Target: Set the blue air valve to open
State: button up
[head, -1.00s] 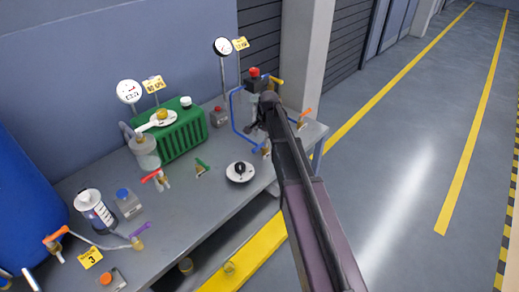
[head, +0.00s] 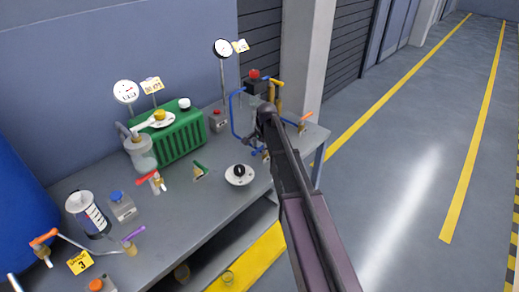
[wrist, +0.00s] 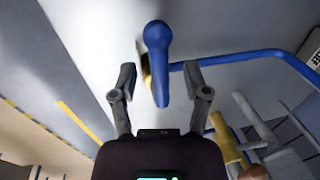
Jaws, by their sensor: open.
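The blue air valve's handle (wrist: 157,62) stands in the upper middle of the wrist view, long and roughly upright in the picture. A bit of brass body (wrist: 147,75) shows behind it. A blue pipe (wrist: 235,57) runs off to the right, and the handle lies roughly across its line. My gripper (wrist: 161,72) is open, one finger on each side of the handle, with visible gaps on both sides. How far the handle is in depth I cannot tell. In the head view, the blue pipe (head: 233,118) shows beside my arm, which hides much of the valve area.
A yellow pipe (wrist: 222,135) is at the right of the wrist view. On the bench (head: 215,200) are a green ribbed unit (head: 182,138), a black-and-white dial (head: 239,174), and red-handled (head: 147,176) and green-handled (head: 199,167) valves. The floor to the right is clear.

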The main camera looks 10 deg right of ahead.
grip_shut()
jog(key=shift+a, duration=0.15)
